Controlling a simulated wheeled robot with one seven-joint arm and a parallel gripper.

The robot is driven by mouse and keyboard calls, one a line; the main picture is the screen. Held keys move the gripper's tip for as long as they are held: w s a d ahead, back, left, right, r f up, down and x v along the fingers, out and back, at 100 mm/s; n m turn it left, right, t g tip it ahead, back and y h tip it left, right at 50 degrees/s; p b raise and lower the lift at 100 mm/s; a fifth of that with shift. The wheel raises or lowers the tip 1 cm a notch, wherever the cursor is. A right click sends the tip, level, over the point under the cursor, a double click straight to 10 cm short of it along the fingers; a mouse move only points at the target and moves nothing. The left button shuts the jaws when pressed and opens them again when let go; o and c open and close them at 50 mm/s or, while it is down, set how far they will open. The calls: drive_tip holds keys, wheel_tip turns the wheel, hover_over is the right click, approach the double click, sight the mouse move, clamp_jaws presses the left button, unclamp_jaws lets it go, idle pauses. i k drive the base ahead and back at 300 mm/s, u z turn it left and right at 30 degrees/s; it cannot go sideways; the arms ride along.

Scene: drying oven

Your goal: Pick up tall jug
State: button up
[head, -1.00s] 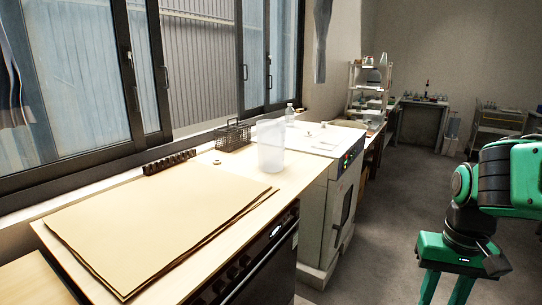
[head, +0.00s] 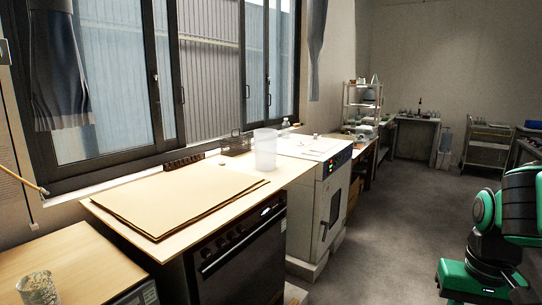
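The tall jug (head: 265,150) is a translucent whitish vessel. It stands upright on the wooden counter, near the right end of the counter and beside the white drying oven.
Flat brown boards (head: 180,195) lie on the counter in front of the jug. A dark wire basket (head: 236,142) and a black rack (head: 184,161) stand along the window. The white oven (head: 318,200) adjoins the counter. A glass (head: 37,288) stands at lower left.

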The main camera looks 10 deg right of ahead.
sight(265, 140)
drive_tip(key=z, duration=0.5)
drive_tip(key=i, duration=0.9)
drive_tip(key=z, duration=0.75)
drive_tip(key=i, duration=1.15)
drive_tip(key=u, duration=0.45)
drive_tip(key=i, duration=1.3)
drive_tip(key=u, duration=0.7)
